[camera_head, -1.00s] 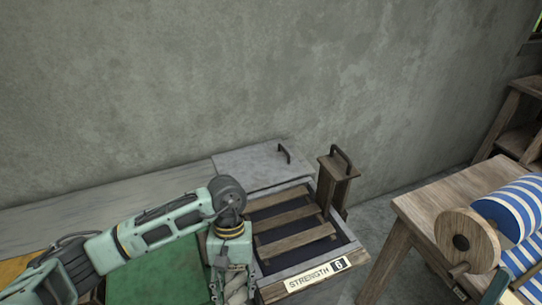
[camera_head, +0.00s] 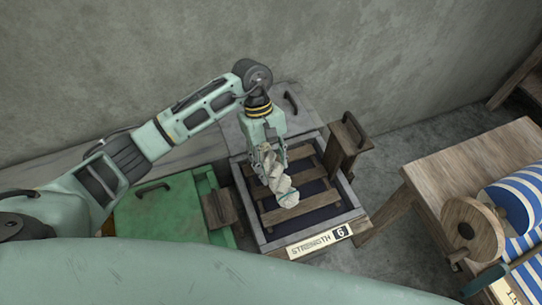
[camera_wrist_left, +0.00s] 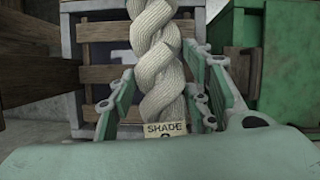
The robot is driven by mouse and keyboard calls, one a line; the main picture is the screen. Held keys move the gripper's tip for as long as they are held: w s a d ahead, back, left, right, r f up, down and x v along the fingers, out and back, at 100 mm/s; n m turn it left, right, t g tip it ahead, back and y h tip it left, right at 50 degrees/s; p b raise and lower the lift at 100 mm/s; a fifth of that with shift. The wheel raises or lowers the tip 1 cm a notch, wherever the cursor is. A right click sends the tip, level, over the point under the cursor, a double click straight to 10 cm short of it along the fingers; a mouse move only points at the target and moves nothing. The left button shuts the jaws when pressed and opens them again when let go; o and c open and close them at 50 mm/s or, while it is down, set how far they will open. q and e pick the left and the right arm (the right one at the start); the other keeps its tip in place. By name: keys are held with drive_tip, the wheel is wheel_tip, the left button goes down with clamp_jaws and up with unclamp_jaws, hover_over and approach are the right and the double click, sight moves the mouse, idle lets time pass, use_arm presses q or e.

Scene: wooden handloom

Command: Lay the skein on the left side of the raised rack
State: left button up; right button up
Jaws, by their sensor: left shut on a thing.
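The skein (camera_head: 281,187) is a cream-white twisted hank. My left gripper (camera_head: 267,148) is shut on it and holds it with its free end over the raised rack (camera_head: 299,213). The rack is wooden slats across a dark-filled grey box. The skein hides part of the left slats; I cannot tell whether it touches them. In the left wrist view the skein (camera_wrist_left: 160,60) runs between the fingers, with a tag (camera_wrist_left: 164,130) reading "SHADE" and a half-hidden figure. My right gripper is not in view.
A label (camera_head: 318,242) reading "STRENGTH 6" is on the box's front. A grey lid (camera_head: 240,125) lies behind, and a wooden post with a handle (camera_head: 347,140) stands at right. A green box (camera_head: 165,218) is at left. A wooden table (camera_head: 450,170) with blue-striped cloth stands at right.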

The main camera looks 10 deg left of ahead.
use_arm(q)
wheel_tip(320, 180, down, 5)
drive_tip(key=shift+w+f+b, duration=0.1)
drive_tip(key=shift+w+b, duration=0.05)
drive_tip(key=shift+b, duration=0.75)
wheel_tip(320, 180, down, 4)
drive_tip(key=b, duration=0.4)
drive_tip(key=shift+f+b, duration=0.3)
drive_tip(key=shift+b, duration=0.3)
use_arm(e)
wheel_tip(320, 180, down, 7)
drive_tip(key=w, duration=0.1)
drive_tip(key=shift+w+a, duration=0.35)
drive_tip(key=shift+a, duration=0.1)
use_arm(q)
drive_tip(key=shift+r, duration=0.1)
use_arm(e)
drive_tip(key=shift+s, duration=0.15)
use_arm(q)
drive_tip(key=o, duration=1.3)
drive_tip(key=shift+o, duration=0.3)
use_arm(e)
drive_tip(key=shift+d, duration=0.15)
